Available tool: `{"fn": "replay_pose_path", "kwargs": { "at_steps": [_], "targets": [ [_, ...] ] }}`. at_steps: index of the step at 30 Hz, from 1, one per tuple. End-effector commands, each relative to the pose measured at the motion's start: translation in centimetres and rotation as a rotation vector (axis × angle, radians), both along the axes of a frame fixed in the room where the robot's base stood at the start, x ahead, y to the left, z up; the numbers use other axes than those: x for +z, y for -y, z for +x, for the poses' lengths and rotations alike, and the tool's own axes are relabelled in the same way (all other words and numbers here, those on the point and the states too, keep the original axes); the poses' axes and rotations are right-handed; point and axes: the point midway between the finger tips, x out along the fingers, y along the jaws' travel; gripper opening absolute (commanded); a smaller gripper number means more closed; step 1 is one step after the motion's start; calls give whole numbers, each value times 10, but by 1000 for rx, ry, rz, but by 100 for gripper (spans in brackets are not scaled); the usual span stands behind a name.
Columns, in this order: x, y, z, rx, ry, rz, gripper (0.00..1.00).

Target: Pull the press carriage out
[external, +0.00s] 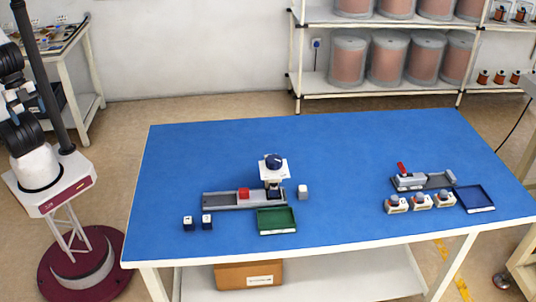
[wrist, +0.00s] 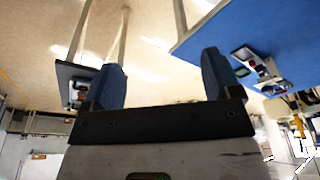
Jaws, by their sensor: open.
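The press (external: 273,169) stands on the blue table, left of its middle, with a white head and a dark knob on top. A long grey rail (external: 219,200) runs under it to the left. A red block (external: 243,193) sits on the rail just left of the press head. I cannot tell which rail part is the carriage. My gripper (wrist: 160,78) is open and empty in the wrist view, its two blue fingers wide apart. My arm stands at the far left in the external view, well away from the press.
A green tray (external: 277,229) lies in front of the press. A red-handled fixture (external: 423,181), several white-based parts (external: 421,202) and a blue tray (external: 475,207) are at right. The table's middle is clear.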

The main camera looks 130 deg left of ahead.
Motion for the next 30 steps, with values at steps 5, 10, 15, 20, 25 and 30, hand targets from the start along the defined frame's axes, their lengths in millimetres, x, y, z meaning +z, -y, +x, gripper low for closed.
{"fn": "replay_pose_path", "kwargs": {
  "at_steps": [5,10,15,20,25,30],
  "targets": [
    [0,0,0,0,0,0,84],
    [1,0,2,2,-1,0,59],
    [5,-3,13,16,-5,-2,53],
    [11,-9,35,45,-14,-4,53],
    [19,-18,69,86,-28,-8,53],
    [25,-30,105,131,-40,-12,53]
  ]
}}
